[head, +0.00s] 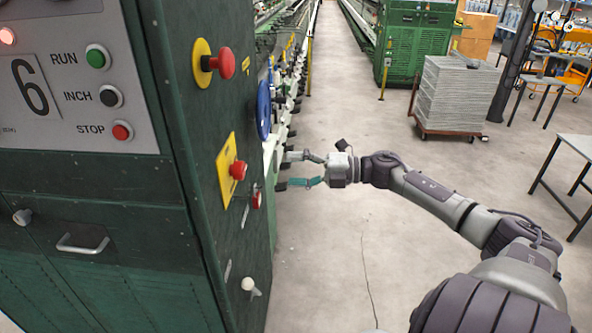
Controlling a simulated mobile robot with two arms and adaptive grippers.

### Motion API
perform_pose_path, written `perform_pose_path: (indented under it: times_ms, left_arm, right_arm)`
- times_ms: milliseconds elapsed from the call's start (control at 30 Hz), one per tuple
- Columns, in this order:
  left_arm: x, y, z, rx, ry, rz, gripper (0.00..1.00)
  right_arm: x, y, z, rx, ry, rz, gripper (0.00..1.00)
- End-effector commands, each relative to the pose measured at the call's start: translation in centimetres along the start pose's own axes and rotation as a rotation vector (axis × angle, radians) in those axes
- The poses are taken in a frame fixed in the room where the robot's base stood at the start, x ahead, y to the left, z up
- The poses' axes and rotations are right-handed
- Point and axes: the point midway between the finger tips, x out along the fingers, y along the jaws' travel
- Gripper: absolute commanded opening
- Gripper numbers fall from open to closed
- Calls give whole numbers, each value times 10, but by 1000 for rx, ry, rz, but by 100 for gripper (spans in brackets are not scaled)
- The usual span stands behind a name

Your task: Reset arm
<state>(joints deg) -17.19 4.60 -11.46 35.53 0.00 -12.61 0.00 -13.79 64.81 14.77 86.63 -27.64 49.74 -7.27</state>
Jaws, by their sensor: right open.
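My right arm comes in from the lower right and reaches left across the aisle. My right gripper (292,170) is open and empty, its two dark-tipped fingers spread beside the spinning frame. The green spinning frame cabinet (100,190) fills the left side. On its end face are an upper red mushroom button (226,63) on a yellow round plate and a lower red button (238,170) on a yellow plate. The gripper is to the right of these buttons. I cannot tell whether the fingertips touch the machine. My left gripper is not in view.
The front panel (75,75) has RUN, INCH and STOP buttons and a lit red lamp. A blue disc (264,110) is on the machine's side. A grey stack (455,95) on a trolley stands at the back right. A table (575,150) is at the right. The aisle floor is clear.

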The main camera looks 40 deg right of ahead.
Motion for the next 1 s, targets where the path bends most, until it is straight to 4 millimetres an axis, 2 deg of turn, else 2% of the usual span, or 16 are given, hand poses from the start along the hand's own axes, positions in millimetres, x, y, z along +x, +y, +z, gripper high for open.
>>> perform_pose_path:
  times_ms: [567, 667, 767, 833, 867, 1000]
  left_arm:
    - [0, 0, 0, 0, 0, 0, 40]
    - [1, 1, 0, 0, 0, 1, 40]
    - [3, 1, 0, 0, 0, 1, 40]
    - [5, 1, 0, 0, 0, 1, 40]
    - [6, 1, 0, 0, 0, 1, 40]
    - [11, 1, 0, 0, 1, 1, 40]
  right_arm:
    - [-1, 0, 0, 0, 0, 0, 74]
    - [-3, -7, 2, 17, -16, 1, 74]
    - [-9, -36, 11, 96, -93, 7, 74]
    - [-17, -74, 19, 192, -186, 9, 74]
    - [-22, -94, 22, 241, -233, 9, 74]
    - [-46, -198, 20, 484, -460, -16, 74]
